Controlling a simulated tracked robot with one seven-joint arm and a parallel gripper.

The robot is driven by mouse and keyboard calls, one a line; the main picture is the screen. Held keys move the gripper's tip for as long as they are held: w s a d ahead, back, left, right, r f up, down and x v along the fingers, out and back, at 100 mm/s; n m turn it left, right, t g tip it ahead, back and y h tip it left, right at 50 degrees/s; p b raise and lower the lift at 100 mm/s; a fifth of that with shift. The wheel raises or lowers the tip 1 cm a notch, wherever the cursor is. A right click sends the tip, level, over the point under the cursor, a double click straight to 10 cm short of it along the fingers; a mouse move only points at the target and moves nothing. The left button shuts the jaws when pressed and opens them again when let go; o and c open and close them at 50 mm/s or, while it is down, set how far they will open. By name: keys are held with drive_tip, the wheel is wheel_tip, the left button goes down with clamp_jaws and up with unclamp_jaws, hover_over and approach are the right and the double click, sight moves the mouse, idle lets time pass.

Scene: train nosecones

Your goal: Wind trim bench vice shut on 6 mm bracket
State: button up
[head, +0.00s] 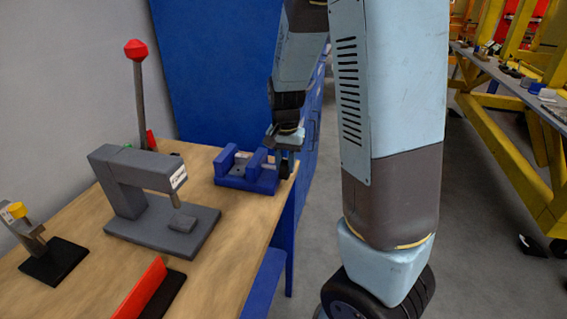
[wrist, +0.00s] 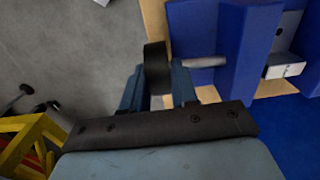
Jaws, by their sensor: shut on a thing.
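The blue trim bench vice (head: 247,181) sits at the right end of the wooden bench. It fills the upper right of the wrist view (wrist: 242,50), with a grey screw shaft (wrist: 205,62) coming out of its side. A black handwheel (wrist: 156,66) is on the shaft's end. My gripper (wrist: 157,88) is shut on the handwheel, one finger on each side. In the head view my gripper (head: 287,142) is at the vice's right side, partly hidden by its own wrist. A pale grey piece (wrist: 285,70), perhaps the bracket, shows by the jaws; I cannot tell whether both jaws touch it.
A red-edged tool (head: 145,288) and a small clamp (head: 45,250) lie nearer. A blue panel (head: 215,65) stands behind. Open floor lies right of the bench.

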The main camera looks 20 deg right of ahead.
sight(287, 164)
drive_tip(key=shift+c, duration=1.4)
drive_tip(key=shift+a, duration=0.3)
clamp_jaws()
drive_tip(key=shift+w+d, duration=0.1)
drive_tip(key=shift+d, duration=0.15)
drive_tip(key=shift+w+d+g+y, duration=0.15)
drive_tip(key=shift+w+g+y, duration=0.1)
drive_tip(key=shift+g+y, duration=0.55)
drive_tip(key=g+y, duration=0.2)
drive_tip(key=g, duration=0.1)
drive_tip(key=w+g+y, duration=0.1)
drive_tip(key=g, duration=0.1)
drive_tip(key=shift+d+f, duration=0.35)
drive_tip(key=g+y, duration=0.2)
drive_tip(key=f+g+y, duration=0.1)
drive_tip(key=g, duration=0.1)
drive_tip(key=shift+w+d, duration=0.2)
drive_tip(key=shift+w, duration=0.05)
drive_tip(key=g+y, duration=0.2)
drive_tip(key=g, duration=0.1)
drive_tip(key=shift+f, duration=0.3)
drive_tip(key=shift+y, duration=0.3)
